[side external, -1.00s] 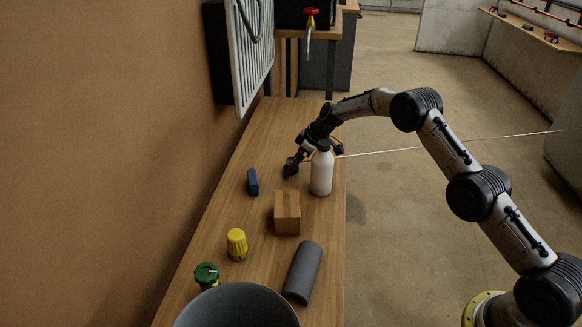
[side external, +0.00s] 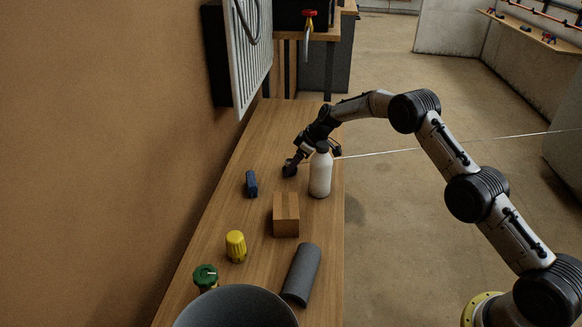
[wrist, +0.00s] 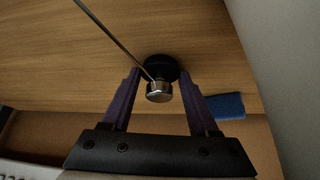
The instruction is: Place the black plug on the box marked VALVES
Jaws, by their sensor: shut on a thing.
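My gripper (wrist: 158,80) is shut on the black plug (wrist: 158,64), a round black piece with a shiny metal end, held between the two fingertips. In the side view my gripper (side external: 296,165) is over the far part of the bench, with the plug (side external: 289,170) low at its tip. I cannot tell whether the plug touches the wood. A thin straight line runs from the plug's metal end in the wrist view. A small cardboard box (side external: 286,222) sits on the bench nearer the camera; no VALVES marking can be read on it.
A white bottle (side external: 320,177) stands close beside my gripper, partly covering it. A blue block (side external: 251,184), yellow cap (side external: 236,247), green knob (side external: 206,276), grey cylinder (side external: 301,274) and grey bucket (side external: 238,300) are on the bench (side external: 254,140). A radiator (side external: 250,57) hangs at left.

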